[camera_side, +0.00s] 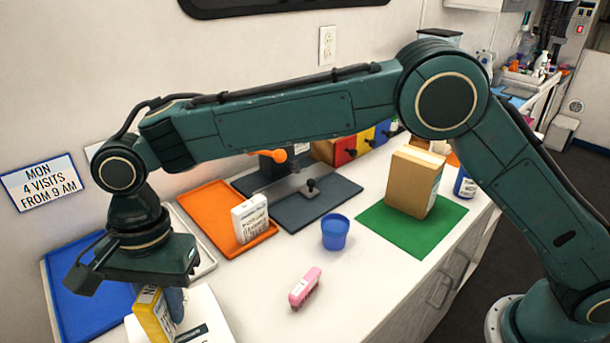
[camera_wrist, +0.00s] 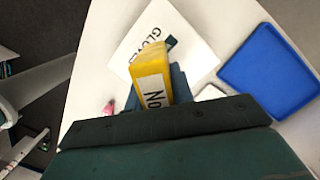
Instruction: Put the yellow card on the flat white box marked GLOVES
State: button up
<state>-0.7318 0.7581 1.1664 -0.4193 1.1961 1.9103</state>
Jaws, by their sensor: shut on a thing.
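The yellow card (camera_side: 153,316) looks like a thick yellow block with a white label. It is upright between the fingers of my gripper (camera_side: 165,294), at the lower left of the side view. In the wrist view the yellow card (camera_wrist: 145,69) stands out beyond my gripper (camera_wrist: 155,98), which is shut on it. The flat white box marked GLOVES (camera_side: 207,311) lies on the counter under and beside the card. The wrist view shows the box (camera_wrist: 196,52) behind the card, which covers part of its lettering. I cannot tell whether the card touches the box.
A blue tray (camera_side: 68,298) lies beside the box. An orange tray (camera_side: 206,205) holds a white labelled pack (camera_side: 250,219). A pink item (camera_side: 304,287), a blue cup (camera_side: 335,232) and a cardboard box (camera_side: 412,182) on a green mat (camera_side: 385,233) stand to the right.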

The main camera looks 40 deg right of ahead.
jog(key=shift+f, duration=1.3)
jog(key=shift+f, duration=0.15)
jog(key=o, duration=1)
jog(key=shift+w+d+r, duration=0.1)
jog(key=shift+w+r, duration=0.05)
jog(key=shift+r, duration=1.05)
jog(key=shift+w+d+r, duration=0.1)
jog(key=shift+d+r, duration=0.05)
jog(key=shift+r, duration=1.05)
jog(key=shift+w+d+r, duration=0.1)
jog(key=shift+w+r, duration=0.05)
jog(key=shift+r, duration=1.05)
jog(key=shift+d+r, duration=0.1)
jog(key=shift+r, duration=0.15)
jog(key=shift+r, duration=0.1)
